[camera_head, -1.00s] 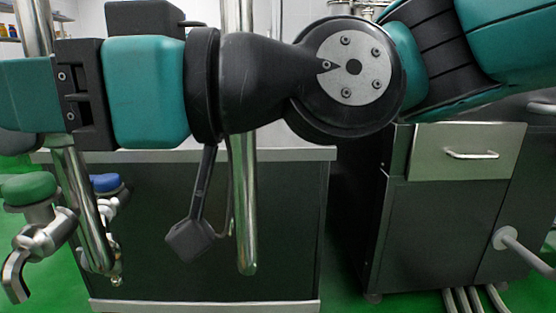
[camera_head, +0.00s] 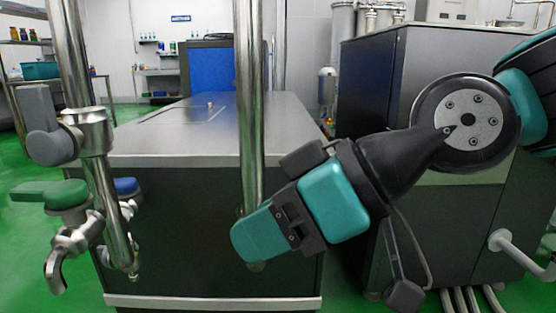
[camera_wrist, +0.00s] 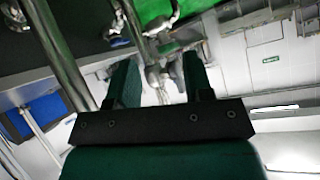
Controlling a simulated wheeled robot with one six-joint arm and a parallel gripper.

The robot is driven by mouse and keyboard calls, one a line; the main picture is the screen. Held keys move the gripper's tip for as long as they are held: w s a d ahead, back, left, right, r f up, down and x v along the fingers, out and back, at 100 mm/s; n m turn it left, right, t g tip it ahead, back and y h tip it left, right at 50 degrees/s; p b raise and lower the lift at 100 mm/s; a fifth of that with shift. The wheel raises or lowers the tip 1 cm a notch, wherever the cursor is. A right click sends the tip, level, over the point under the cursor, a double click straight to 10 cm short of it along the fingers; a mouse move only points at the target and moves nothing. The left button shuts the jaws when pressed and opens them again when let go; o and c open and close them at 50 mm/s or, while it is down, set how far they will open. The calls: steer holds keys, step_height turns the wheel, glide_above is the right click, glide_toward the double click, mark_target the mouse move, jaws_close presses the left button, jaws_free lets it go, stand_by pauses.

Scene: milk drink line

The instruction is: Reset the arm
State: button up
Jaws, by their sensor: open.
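My gripper (camera_wrist: 158,62) shows in the wrist view with its two teal fingers apart and nothing between them. In the head view my gripper (camera_head: 240,240) is seen from the side, at the lower end of my arm, which slopes down to the left. It appears in front of the dark cabinet and overlaps the lower end of a vertical steel pipe (camera_head: 248,110). I cannot tell whether it touches the pipe.
A tap with a green handle (camera_head: 50,194) and one with a blue handle (camera_head: 125,186) stand at left. A steel-topped cabinet (camera_head: 180,139) is in the middle. A dark machine (camera_head: 368,95) stands at right. Green floor (camera_head: 40,240) is open at left.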

steer(key=s+d+f+m+g+h+p, duration=0.1)
steer(key=s+d+f+m+h+p, duration=0.15)
steer(key=d, duration=0.55)
steer(key=s+d+f+m+g+h+p, duration=0.1)
steer(key=s+d+f+m+h, duration=0.25)
steer(key=d, duration=0.55)
step_height(320, 180, up, 38)
steer(key=w+a+p, duration=0.1)
steer(key=p, duration=3.6)
steer(key=shift+f+h, duration=0.25)
steer(key=shift+h, duration=0.05)
